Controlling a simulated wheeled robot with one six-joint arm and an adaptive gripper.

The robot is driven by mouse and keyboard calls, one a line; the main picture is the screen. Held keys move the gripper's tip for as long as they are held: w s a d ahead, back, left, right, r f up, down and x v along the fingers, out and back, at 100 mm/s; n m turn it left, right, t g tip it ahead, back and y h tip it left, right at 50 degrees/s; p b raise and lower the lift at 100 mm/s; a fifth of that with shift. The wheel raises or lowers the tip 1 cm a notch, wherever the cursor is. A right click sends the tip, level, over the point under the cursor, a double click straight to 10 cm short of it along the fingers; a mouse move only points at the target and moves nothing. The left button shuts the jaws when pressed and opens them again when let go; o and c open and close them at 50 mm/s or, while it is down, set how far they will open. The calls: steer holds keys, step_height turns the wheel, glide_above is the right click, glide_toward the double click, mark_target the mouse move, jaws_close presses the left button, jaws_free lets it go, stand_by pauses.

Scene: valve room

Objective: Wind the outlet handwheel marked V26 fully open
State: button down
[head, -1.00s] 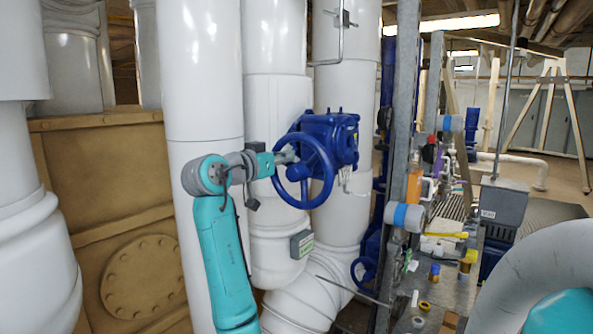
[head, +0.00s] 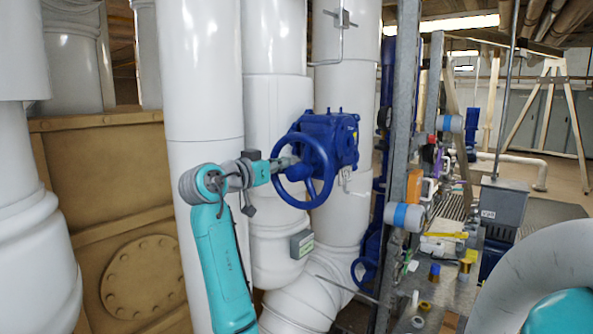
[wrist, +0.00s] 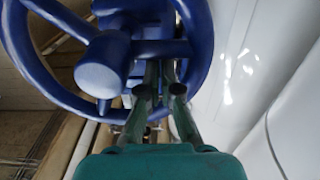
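The blue handwheel (head: 328,193) is on a blue valve gearbox (head: 345,138) in front of white pipes in the head view. Its rim, hub (wrist: 103,65) and spokes fill the upper left of the wrist view. I cannot read a V26 mark. My gripper (head: 288,162) is at the left part of the wheel, reaching in from the left. In the wrist view its two fingers (wrist: 160,88) stand apart with a gap between them, at the wheel's lower right rim. Whether they touch the rim or a spoke cannot be told.
White vertical pipes (head: 200,90) stand close behind and beside my arm. A grey box (head: 301,244) is on the pipe below the wheel. A grey steel post (head: 405,130) and a cluttered bench (head: 440,290) are to the right. A tan panel (head: 110,190) is at left.

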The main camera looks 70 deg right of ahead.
steer(key=shift+w+f, duration=0.2)
steer(key=shift+f, duration=0.8)
steer(key=shift+s+f, duration=0.2)
steer(key=shift+f, duration=0.55)
steer(key=shift+s+f, duration=0.45)
steer(key=shift+f, duration=0.3)
steer(key=shift+a, duration=0.1)
